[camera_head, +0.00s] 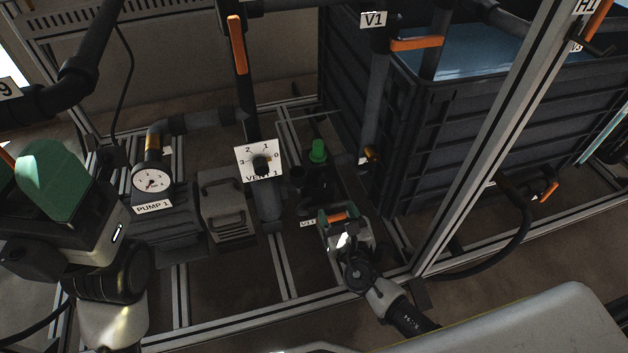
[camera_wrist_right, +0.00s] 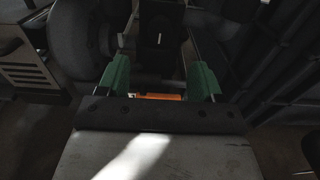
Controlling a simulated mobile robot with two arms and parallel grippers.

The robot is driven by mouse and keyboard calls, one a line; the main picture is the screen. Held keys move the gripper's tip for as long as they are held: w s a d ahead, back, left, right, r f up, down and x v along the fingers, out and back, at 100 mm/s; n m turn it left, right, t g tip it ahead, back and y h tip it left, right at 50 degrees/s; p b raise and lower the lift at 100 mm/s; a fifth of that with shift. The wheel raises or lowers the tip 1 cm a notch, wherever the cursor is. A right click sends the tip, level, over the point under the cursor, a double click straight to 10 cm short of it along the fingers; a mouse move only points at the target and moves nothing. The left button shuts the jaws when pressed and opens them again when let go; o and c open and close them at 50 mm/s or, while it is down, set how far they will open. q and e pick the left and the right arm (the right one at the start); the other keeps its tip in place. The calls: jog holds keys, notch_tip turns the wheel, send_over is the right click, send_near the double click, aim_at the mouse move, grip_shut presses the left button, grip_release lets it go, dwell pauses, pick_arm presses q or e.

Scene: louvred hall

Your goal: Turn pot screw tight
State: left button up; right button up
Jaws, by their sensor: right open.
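A green knob (camera_head: 318,151) stands upright on dark pipework in the middle of the head view. It looks like the pot screw, but no label confirms this. My right gripper (camera_head: 339,214) is in front of and below it, apart from it. In the right wrist view its two green fingers (camera_wrist_right: 159,78) are spread. An orange bar (camera_wrist_right: 160,97) shows between them; whether they touch it cannot be seen. It also shows in the head view (camera_head: 338,216), near the V11 label.
A VENT 1 dial plate (camera_head: 255,160) and a PUMP 1 gauge (camera_head: 152,178) stand left of the knob. A dark crate (camera_head: 440,130) stands to the right. A slanted metal post (camera_head: 500,130) rises right of my right arm. Frame rails (camera_head: 275,320) run along the floor.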

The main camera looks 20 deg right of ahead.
aim_at(325, 184)
jog(key=w+b, duration=0.1)
jog(key=w, duration=0.8)
jog(key=shift+a+b, duration=0.15)
jog(key=shift+b, duration=0.2)
grip_shut()
